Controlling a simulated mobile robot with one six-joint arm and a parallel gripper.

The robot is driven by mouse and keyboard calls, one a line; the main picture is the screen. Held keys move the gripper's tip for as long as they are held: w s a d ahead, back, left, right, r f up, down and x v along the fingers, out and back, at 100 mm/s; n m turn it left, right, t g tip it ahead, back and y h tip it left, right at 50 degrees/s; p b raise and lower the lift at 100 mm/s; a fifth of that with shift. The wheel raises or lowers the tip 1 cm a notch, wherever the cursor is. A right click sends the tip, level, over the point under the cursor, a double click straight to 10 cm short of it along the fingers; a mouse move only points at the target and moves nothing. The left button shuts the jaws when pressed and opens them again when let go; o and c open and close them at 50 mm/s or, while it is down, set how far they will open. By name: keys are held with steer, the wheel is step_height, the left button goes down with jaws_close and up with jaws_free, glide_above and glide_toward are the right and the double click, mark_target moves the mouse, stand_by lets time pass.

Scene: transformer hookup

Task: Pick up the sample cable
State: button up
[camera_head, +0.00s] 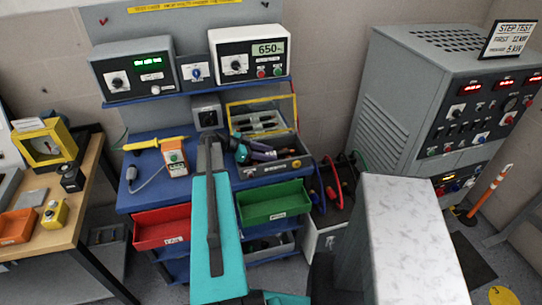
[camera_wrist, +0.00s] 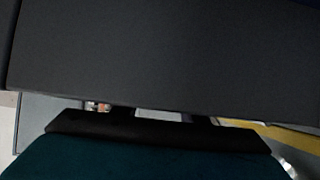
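I cannot single out the sample cable for sure. Red and green leads (camera_head: 331,187) hang and loop beside the blue bench at the right. A purple and teal item (camera_head: 258,151) lies at the grey open tray (camera_head: 272,169) on the bench; I cannot tell whether it is a cable. My teal and dark arm reaches up over the bench front and hides part of it. The wrist view is mostly a plain dark surface, with black and teal parts along the bottom, and no cable is clear there.
The blue bench (camera_head: 150,197) holds meters, a yellow probe (camera_head: 157,143), an orange handheld tester (camera_head: 174,157) and red (camera_head: 161,228) and green (camera_head: 273,204) bins. A marble-topped block (camera_head: 410,235) stands at right, before a grey test cabinet (camera_head: 400,110). A wooden table (camera_head: 75,203) is at left.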

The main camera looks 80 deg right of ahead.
jaws_close()
stand_by(0.3)
steer(key=shift+r, duration=0.2)
step_height(320, 180, up, 10)
steer(key=b, duration=0.3)
steer(key=shift+f+b, duration=0.2)
steer(key=shift+b, duration=0.2)
stand_by(0.6)
